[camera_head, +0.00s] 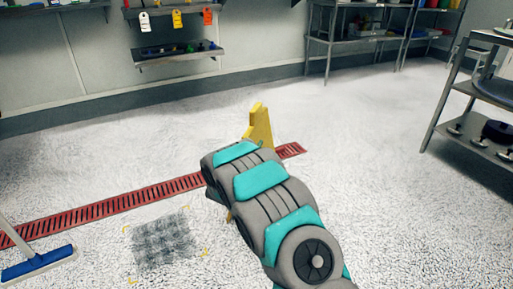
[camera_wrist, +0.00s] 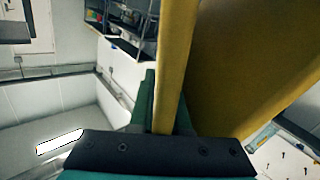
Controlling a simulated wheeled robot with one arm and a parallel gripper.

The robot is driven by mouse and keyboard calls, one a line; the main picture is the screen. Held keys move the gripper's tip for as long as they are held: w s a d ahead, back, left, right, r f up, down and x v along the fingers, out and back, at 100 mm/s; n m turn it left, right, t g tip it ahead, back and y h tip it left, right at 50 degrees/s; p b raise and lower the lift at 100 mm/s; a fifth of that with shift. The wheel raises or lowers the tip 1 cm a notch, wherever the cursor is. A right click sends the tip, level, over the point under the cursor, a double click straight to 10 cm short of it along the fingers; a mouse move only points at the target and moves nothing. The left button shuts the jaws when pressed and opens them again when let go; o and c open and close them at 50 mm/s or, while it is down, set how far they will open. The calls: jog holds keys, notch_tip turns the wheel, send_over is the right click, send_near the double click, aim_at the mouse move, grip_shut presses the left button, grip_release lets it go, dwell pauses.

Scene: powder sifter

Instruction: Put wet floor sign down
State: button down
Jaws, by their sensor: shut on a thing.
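The yellow wet floor sign (camera_head: 259,124) shows in the head view just beyond the far end of my arm, partly hidden behind it. In the wrist view the sign (camera_wrist: 245,65) fills much of the upper middle and right, very close to the camera. My gripper (camera_wrist: 165,112) is shut on the sign's narrow yellow edge, with a dark green finger on each side. In the head view my gripper is hidden behind my arm. I cannot tell whether the sign touches the floor.
A grey patch (camera_head: 163,243) with small yellow corner marks lies on the floor left of my arm. A red drain grate (camera_head: 110,205) crosses the floor. A blue squeegee (camera_head: 38,264) is at the left. A metal cart (camera_head: 462,85) stands right; shelves line the back.

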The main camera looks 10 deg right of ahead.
jog(key=shift+f, duration=0.15)
jog(key=c, duration=0.9)
grip_release()
jog(key=shift+f, duration=0.1)
jog(key=shift+s+a, duration=0.1)
jog(key=shift+s+a, duration=0.2)
jog(key=shift+s, duration=0.1)
jog(key=v, duration=1.1)
jog(key=shift+p, duration=0.35)
